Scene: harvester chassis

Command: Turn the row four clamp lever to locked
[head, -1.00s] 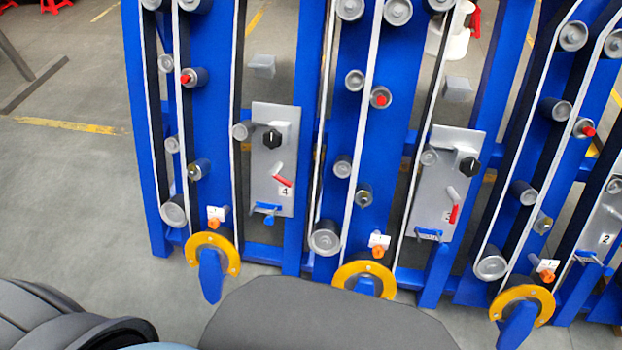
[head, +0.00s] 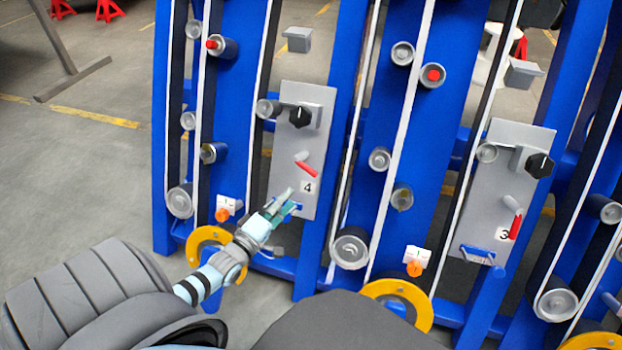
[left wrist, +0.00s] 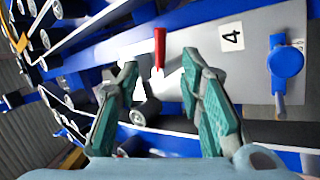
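The grey panel marked 4 (head: 318,120) carries a lever with a red handle (head: 306,168), which slants down to the right in the head view. I take this as the row four clamp lever. My left gripper (head: 290,200) is in front of the panel's lower part, below the lever in the head view. It is open and empty. In the left wrist view the red handle (left wrist: 159,48) shows between the two spread fingertips (left wrist: 160,68), beyond them, with no clear contact. My right gripper is not in view.
A black knob (head: 300,117) sits above the lever, and a blue handle sits below it, partly hidden by my gripper; its round end (left wrist: 286,62) shows in the left wrist view. The panel marked 3 (head: 510,185) stands to the right. Belts and rollers flank both panels.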

